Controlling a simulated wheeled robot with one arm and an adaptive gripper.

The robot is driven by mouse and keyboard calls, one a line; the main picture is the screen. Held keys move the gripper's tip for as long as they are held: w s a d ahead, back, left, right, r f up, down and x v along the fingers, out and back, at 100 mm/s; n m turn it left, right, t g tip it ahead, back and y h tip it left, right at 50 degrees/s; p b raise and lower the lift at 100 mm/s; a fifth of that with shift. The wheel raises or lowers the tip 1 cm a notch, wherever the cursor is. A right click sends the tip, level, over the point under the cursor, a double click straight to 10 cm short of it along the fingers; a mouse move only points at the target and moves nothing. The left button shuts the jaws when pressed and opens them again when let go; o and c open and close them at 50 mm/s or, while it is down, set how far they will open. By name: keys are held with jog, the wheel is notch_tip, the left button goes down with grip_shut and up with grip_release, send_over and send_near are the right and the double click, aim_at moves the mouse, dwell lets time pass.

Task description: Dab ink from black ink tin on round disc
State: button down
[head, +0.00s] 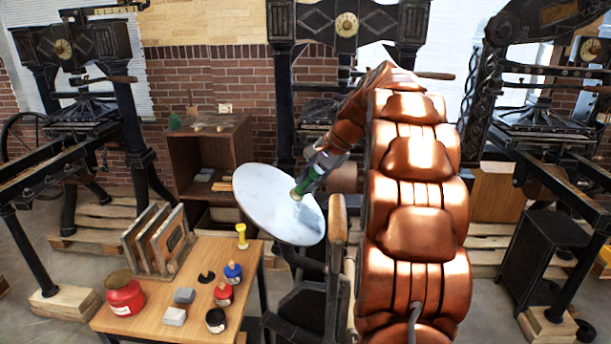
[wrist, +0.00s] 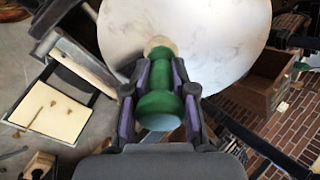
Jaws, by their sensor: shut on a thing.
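The round disc (head: 262,198) is a large pale plate, tilted, standing just right of the wooden table. In the wrist view the disc (wrist: 225,35) fills the top. My gripper (head: 309,182) is shut on a green dabber (wrist: 159,105), which also shows in the head view (head: 301,190). The dabber's pale tan end (wrist: 158,46) points at the disc and overlaps it; I cannot tell whether it touches. No black ink mark shows on the visible disc. The black ink tin (head: 216,321) stands at the table's front right, away from my gripper.
A brown cabinet (head: 205,160) stands behind. Black presses surround the area.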

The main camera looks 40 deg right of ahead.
aim_at(298, 192)
jog(key=shift+r, duration=0.15)
jog(key=shift+a+b+x, duration=0.2)
jog(key=shift+b+x, duration=0.5)
jog(key=shift+x, duration=0.75)
jog(key=shift+a+b+x, duration=0.2)
jog(key=shift+b+x, duration=0.5)
jog(key=shift+x, duration=0.8)
jog(key=shift+w+a+f, duration=0.1)
jog(key=shift+a+f, duration=0.1)
jog(key=shift+f, duration=0.15)
jog(key=shift+r, duration=0.1)
jog(key=shift+d+p+v, duration=0.15)
jog(key=shift+p+v, duration=0.6)
jog(key=shift+v, duration=0.7)
jog(key=shift+d+p+v, duration=0.15)
jog(key=shift+p+v, duration=0.55)
jog(key=shift+v, duration=0.75)
jog(key=shift+w, duration=0.1)
